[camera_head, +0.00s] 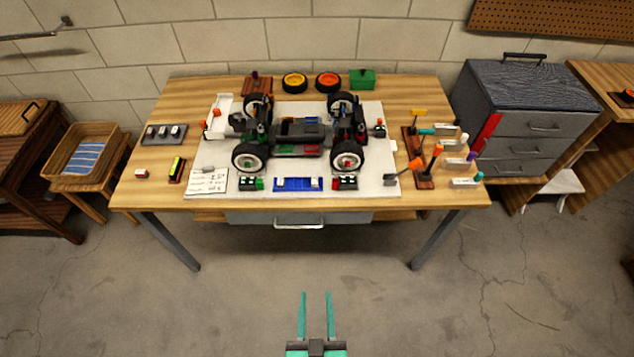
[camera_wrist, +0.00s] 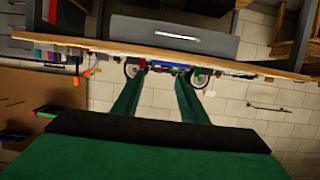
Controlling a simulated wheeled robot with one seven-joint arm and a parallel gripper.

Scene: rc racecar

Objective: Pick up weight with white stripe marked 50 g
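Several small grey weights (camera_head: 162,131) stand in a dark tray at the left of the workbench. A small block with a white top and reddish side (camera_head: 142,173) lies in front of them near the left edge. At this size I cannot read any 50 g mark or tell which weight has the white stripe. My gripper (camera_head: 316,296) is open and empty, with two green fingers apart, over the floor in front of the bench. In the wrist view my gripper (camera_wrist: 159,78) points toward the bench edge, and no weight can be made out.
The wooden workbench (camera_head: 300,203) carries a racecar chassis (camera_head: 297,133) on a white mat, with tools at right. A grey drawer cabinet (camera_head: 525,120) stands right, a basket (camera_head: 84,152) left. The concrete floor (camera_head: 230,300) before the bench is clear.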

